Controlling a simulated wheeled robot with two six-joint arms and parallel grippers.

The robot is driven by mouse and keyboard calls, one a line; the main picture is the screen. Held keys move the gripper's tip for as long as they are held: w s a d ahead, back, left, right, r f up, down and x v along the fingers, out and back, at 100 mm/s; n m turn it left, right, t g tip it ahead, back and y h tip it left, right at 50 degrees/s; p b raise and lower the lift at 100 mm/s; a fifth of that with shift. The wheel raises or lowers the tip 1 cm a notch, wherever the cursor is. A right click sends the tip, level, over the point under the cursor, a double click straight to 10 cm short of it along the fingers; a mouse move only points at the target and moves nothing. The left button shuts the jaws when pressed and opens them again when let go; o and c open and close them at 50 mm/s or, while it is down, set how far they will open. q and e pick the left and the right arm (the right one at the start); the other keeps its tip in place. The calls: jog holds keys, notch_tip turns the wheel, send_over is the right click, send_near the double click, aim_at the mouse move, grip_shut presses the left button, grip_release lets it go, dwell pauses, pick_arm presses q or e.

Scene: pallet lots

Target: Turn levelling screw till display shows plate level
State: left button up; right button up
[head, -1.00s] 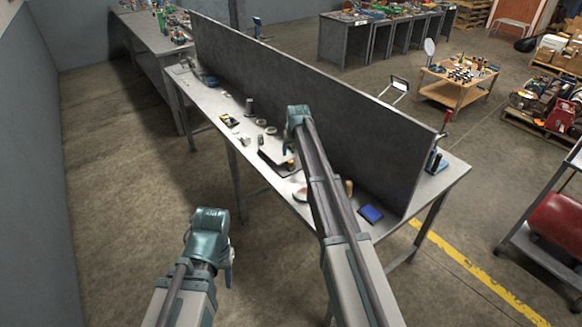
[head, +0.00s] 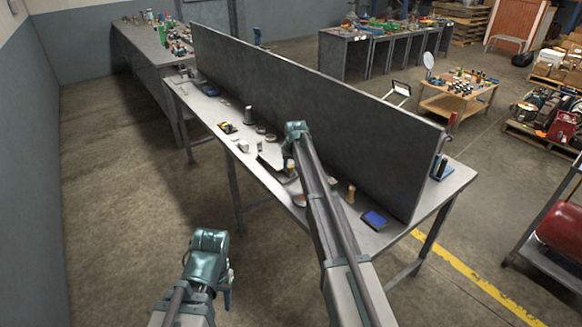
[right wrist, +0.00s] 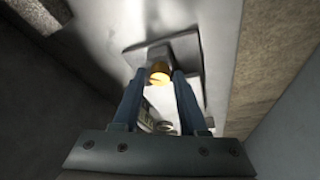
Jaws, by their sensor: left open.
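My right gripper (head: 287,152) reaches down over the plate (head: 270,157) on the long grey workbench. In the right wrist view my right gripper (right wrist: 159,82) has its two blue fingers on either side of a round brass-coloured levelling screw (right wrist: 158,77), which fills the gap between the tips. Behind it lies a dark-edged plate (right wrist: 133,57). A small pale box with a dark strip, perhaps the display (right wrist: 147,108), shows between the fingers; its reading is too small to make out. My left gripper (head: 228,290) hangs open and empty over the floor, left of the bench.
A tall grey panel (head: 330,125) runs along the bench behind the plate. Small parts stand left of the plate. A wooden-handled tool (head: 351,194) and a blue box (head: 374,219) sit to its right. The floor left of the bench is clear.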

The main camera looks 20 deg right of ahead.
grip_shut()
jog(key=shift+n, duration=0.4)
jog(key=n+y, duration=0.1)
jog(key=n, duration=0.2)
jog(key=shift+d+n+y, duration=0.2)
jog(key=shift+n+y, duration=0.2)
jog(key=n, duration=0.2)
jog(key=n+g+y, duration=0.1)
jog(key=n, duration=0.1)
jog(key=shift+w+d+n, duration=0.15)
jog(key=shift+n, duration=0.15)
jog(key=n, duration=0.2)
jog(key=n+g+y, duration=0.1)
jog(key=n, duration=0.1)
jog(key=shift+w+g+y, duration=0.15)
jog(key=shift+g+y, duration=0.15)
jog(key=shift+n+g, duration=0.6)
jog(key=shift+n, duration=1.5)
